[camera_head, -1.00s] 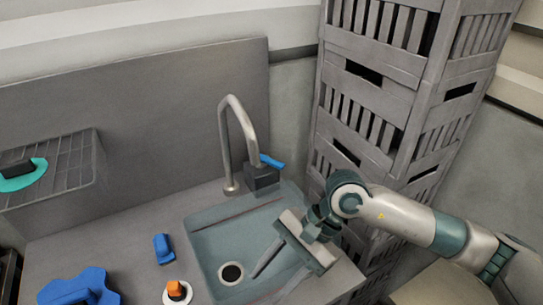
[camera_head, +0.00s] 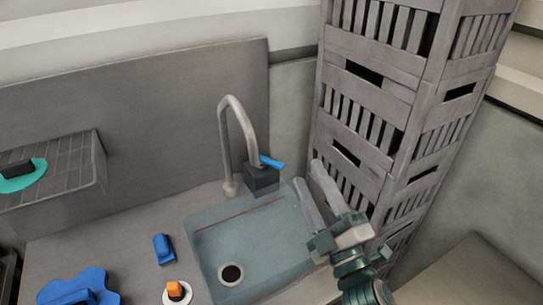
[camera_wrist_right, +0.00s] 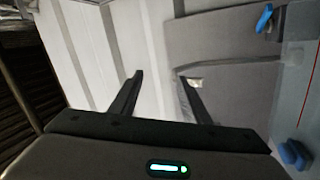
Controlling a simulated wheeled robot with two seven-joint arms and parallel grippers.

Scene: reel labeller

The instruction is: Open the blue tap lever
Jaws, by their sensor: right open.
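The blue tap lever (camera_head: 271,162) sticks out to the right from the dark block at the foot of the grey tap (camera_head: 240,135), behind the sink. My right gripper (camera_head: 306,172) is open and empty, right of the lever and apart from it, with its fingers pointing up and back over the sink's right side. In the right wrist view the open fingers (camera_wrist_right: 160,78) have nothing between them. My left gripper is not in view.
A tall stack of grey crates (camera_head: 375,85) stands close behind and right of my right gripper. The sink basin (camera_head: 215,250) is empty. A blue block (camera_head: 162,249), an orange-topped item (camera_head: 176,292) and a blue cloth-like item (camera_head: 75,288) lie left of it. A wire rack (camera_head: 75,170) is at left.

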